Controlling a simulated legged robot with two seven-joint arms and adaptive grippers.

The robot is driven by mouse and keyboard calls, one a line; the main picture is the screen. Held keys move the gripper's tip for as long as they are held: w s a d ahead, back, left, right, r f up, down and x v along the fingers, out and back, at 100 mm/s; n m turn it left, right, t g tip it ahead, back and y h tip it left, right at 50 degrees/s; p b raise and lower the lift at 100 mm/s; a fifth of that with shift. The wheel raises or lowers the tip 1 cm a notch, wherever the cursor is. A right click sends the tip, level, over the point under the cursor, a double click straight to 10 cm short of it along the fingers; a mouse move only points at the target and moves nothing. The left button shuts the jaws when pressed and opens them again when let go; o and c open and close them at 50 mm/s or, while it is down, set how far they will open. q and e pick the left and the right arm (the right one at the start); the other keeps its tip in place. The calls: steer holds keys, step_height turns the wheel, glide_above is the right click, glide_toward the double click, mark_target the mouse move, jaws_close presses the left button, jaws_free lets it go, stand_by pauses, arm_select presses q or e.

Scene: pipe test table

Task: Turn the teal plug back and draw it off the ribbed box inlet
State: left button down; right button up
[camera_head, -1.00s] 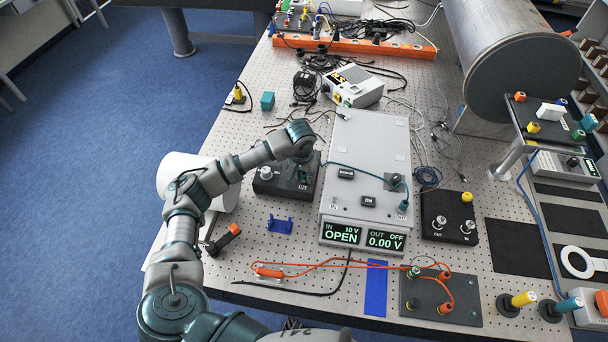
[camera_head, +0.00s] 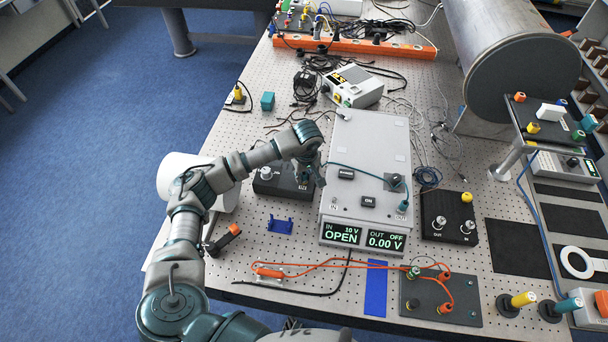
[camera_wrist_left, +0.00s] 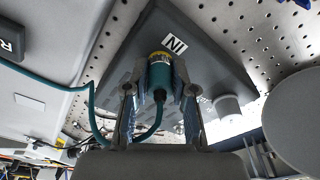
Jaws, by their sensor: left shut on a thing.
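My left gripper (camera_head: 314,178) reaches in from the left over the right side of the dark box (camera_head: 268,187). It is shut on the teal plug (camera_wrist_left: 159,76), which sits between the fingers in the left wrist view. The plug has a yellowish band at its far end, and a teal cable (camera_wrist_left: 50,80) loops from its near end. The dark box's face with its IN label (camera_wrist_left: 174,45) lies behind the plug in that view. The inlet is hidden behind plug and fingers, so I cannot tell whether the plug still touches it. My right gripper is not in view.
The grey box (camera_head: 366,150) with displays reading OPEN and 0.00 V stands close right of my gripper. The teal cable crosses its top. A blue bracket (camera_head: 280,225) and an orange-handled tool (camera_head: 226,236) lie in front. Another dark box (camera_head: 449,220) stands farther right.

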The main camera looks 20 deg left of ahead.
arm_select(q)
steer(key=shift+n, duration=0.5)
steer(key=n, duration=0.3)
steer(key=shift+n, duration=0.3)
steer(key=shift+r, duration=0.1)
steer(key=shift+r+p, duration=0.9)
steer(key=shift+r, duration=0.4)
